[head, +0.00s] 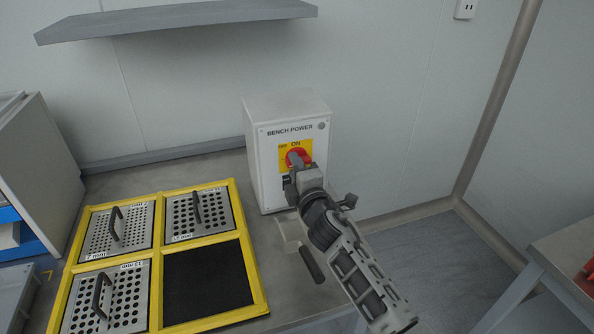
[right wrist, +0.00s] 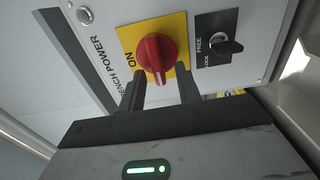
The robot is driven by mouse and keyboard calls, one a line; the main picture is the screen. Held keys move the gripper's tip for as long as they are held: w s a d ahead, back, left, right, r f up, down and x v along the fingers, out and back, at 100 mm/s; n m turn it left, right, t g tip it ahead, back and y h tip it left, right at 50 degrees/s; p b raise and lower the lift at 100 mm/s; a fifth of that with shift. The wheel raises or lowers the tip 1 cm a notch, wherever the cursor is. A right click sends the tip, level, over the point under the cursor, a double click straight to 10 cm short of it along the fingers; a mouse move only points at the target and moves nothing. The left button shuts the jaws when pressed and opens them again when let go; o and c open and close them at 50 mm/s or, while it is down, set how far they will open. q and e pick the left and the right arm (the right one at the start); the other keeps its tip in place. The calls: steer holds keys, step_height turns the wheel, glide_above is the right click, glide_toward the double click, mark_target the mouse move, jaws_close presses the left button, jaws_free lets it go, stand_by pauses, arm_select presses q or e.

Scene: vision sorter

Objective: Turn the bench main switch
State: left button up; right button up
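The bench main switch is a red rotary knob (head: 298,157) on a yellow plate, on the front of the white BENCH POWER box (head: 262,165). In the right wrist view the knob (right wrist: 156,50) shows clearly. Its white mark points to the picture's bottom, while the word ON is at the plate's left. My right gripper (head: 293,177) is in front of the box. In its wrist view its two dark fingers (right wrist: 160,84) are apart and empty, one on each side of the knob's lower end. The knob does not look gripped. My left gripper is out of view.
A black key switch (right wrist: 222,46) marked FREE and LOCK sits beside the knob. A yellow-framed rack (head: 158,245) with several perforated plates lies on the bench at left. A grey shelf (head: 180,17) hangs above. Clear floor (head: 440,265) lies at right.

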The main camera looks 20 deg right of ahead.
steer(key=s, duration=1.6)
steer(key=shift+d, duration=0.3)
steer(key=s+d+f+m+g+h, duration=0.3)
steer(key=s+d+f+m+g, duration=0.35)
steer(key=s+m, duration=0.35)
steer(key=s+a+f+m+g+y, duration=0.1)
steer(key=s+a+f+m+g, duration=0.1)
steer(key=s+m+g, duration=0.3)
steer(key=s+a+f+m+g+y, duration=0.2)
steer(key=s+g, duration=0.1)
steer(key=s, duration=0.5)
steer(key=w+a+f+n+t+y, duration=0.1)
steer(key=w+a+f+t+y, duration=0.1)
steer(key=w+a+f+t, duration=0.3)
steer(key=shift+w+a+f+t+y, duration=0.2)
steer(key=shift+w+a+t+y, duration=0.1)
steer(key=shift+w+t, duration=0.65)
